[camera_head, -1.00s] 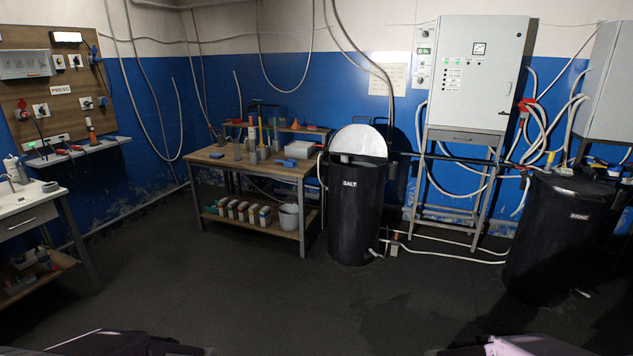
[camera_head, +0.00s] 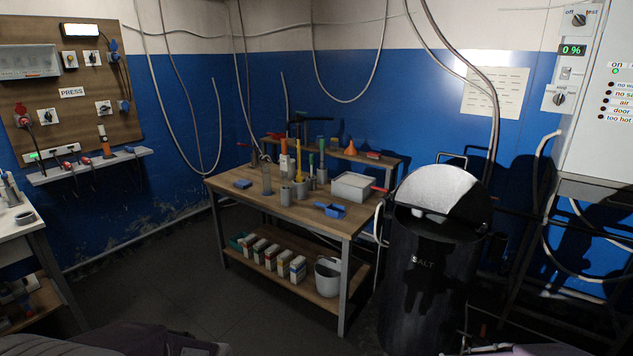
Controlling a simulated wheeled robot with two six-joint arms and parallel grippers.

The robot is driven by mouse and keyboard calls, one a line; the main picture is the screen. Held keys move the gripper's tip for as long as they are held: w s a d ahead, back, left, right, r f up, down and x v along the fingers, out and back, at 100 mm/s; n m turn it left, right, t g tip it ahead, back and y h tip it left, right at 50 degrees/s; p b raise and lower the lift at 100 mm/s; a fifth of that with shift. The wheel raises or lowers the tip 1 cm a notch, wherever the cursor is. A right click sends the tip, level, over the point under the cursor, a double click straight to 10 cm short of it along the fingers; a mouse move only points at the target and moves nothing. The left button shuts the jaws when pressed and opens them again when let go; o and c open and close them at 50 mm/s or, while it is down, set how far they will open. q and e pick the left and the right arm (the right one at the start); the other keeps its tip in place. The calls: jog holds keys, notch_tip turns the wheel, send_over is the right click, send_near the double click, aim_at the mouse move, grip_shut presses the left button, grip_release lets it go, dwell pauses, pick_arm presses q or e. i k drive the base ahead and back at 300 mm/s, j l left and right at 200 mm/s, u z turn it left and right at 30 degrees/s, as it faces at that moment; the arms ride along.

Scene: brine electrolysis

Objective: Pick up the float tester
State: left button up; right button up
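I cannot tell for certain which item is the float tester. On the wooden workbench (camera_head: 227,190), a clear upright cylinder (camera_head: 266,180) stands near the middle, beside an orange and white upright tool (camera_head: 284,160) and a yellow stick-like tool (camera_head: 299,160), which rise from grey cups. Another orange and white upright item (camera_head: 105,141) stands on the wall shelf at the left. All are small at this distance. Only dark parts of my arms show along the bottom edge. Neither gripper's fingers can be seen, and nothing on the bench is being touched.
A black salt barrel (camera_head: 425,285) with a raised pale lid stands right of the bench. A white side table (camera_head: 22,238) is at the left. The floor (camera_head: 205,290) before the bench is clear.

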aim_at(284, 157)
jog(key=i+l+u, duration=0.45)
jog(key=i, duration=0.25)
jog(key=z, duration=1.25)
jog(key=u, duration=1.3)
